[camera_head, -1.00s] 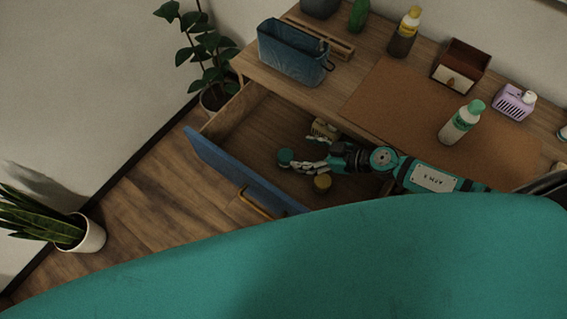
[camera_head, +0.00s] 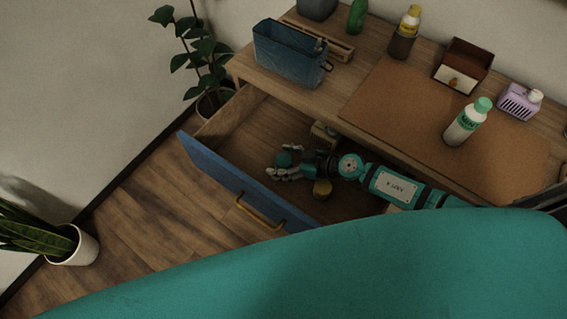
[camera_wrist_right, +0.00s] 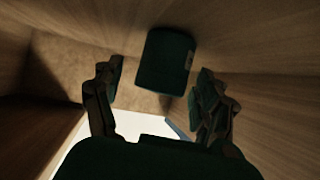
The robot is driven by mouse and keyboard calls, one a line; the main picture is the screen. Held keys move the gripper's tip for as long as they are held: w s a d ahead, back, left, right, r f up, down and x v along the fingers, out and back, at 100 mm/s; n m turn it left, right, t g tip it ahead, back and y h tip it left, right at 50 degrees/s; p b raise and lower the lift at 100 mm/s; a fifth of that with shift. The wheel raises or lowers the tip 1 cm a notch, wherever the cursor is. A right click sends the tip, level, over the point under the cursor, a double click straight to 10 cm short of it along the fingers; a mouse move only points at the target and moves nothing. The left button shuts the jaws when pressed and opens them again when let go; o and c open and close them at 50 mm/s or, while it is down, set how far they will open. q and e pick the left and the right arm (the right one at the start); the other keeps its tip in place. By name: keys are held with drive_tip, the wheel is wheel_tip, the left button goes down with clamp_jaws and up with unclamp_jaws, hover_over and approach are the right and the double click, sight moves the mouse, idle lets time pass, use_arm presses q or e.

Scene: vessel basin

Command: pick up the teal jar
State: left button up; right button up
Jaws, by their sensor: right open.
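The teal jar (camera_head: 284,159) stands in the open drawer, near its blue front. It shows dark green in the right wrist view (camera_wrist_right: 165,62), ahead of the palm. My right gripper (camera_head: 285,161) is open, with its fingers reaching to either side of the jar. In the right wrist view, the two fingers (camera_wrist_right: 157,78) are spread wide, and the jar lies between and slightly beyond their tips. I cannot tell whether a finger touches it. My left gripper is not in view.
The drawer's blue front (camera_head: 235,185) and wooden side (camera_head: 228,117) wall in the space. A beige object (camera_head: 323,134) lies under the desk edge (camera_head: 300,102). A white bottle (camera_head: 467,122) stands on the desk mat.

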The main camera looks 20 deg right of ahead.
drive_tip(key=c, duration=1.3)
drive_tip(key=shift+r, duration=0.1)
drive_tip(key=shift+c, duration=0.2)
